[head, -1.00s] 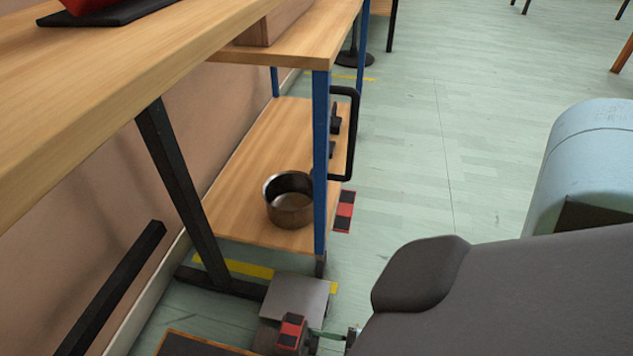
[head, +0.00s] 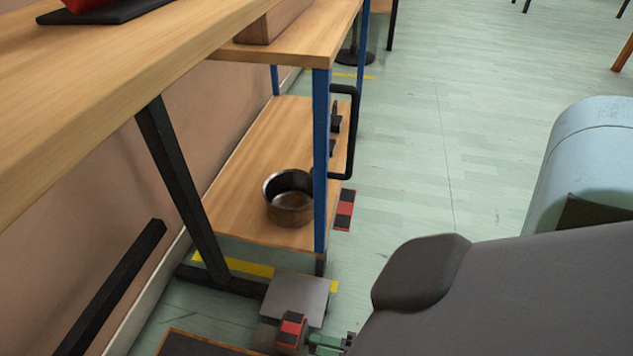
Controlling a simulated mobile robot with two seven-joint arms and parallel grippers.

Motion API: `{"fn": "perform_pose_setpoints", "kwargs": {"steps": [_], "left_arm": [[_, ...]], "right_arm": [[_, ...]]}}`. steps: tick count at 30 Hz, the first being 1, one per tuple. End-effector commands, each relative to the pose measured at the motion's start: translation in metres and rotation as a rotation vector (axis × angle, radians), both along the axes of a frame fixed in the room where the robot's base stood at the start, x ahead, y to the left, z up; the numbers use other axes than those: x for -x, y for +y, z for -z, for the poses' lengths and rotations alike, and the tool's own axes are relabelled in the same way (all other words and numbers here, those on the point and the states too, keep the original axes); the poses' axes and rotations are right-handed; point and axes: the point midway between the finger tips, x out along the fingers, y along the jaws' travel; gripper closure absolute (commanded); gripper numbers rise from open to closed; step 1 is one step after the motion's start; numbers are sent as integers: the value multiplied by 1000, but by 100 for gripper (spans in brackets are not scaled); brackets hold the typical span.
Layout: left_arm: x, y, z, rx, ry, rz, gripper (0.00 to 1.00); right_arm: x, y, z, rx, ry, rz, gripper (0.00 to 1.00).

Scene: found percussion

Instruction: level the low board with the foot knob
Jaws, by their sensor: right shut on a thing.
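A low board (head: 205,345) with a dark top and a wooden edge shows at the bottom of the head view, mostly cut off. A red and black block (head: 291,329), which looks like the foot knob, is right of the board, in front of a grey plate. My right gripper (head: 326,344) is a small greenish part at the lower edge, beside the red and black block and partly hidden by my grey arm. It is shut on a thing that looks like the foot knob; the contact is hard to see. My left gripper is not in view.
A blue-framed rack (head: 321,165) with a black side handle (head: 354,130) stands beyond. A metal pot (head: 289,198) sits on its lower wooden shelf (head: 250,165). A wooden tabletop (head: 130,95) overhangs from the left.

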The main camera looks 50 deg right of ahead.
Motion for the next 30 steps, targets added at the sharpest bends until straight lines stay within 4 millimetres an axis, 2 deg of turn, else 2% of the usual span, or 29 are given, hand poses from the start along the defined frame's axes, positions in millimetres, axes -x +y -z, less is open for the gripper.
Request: {"fn": "perform_pose_setpoints", "kwargs": {"steps": [9,25,26,30], "left_arm": [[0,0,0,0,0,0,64],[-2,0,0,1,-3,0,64],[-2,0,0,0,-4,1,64],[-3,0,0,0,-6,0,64]], "right_arm": [[0,-4,-2,110,-54,7,81],[-1,-6,-2,130,-65,9,81],[-1,-6,-2,130,-65,9,56],[-1,-4,-2,129,-61,6,38]]}}
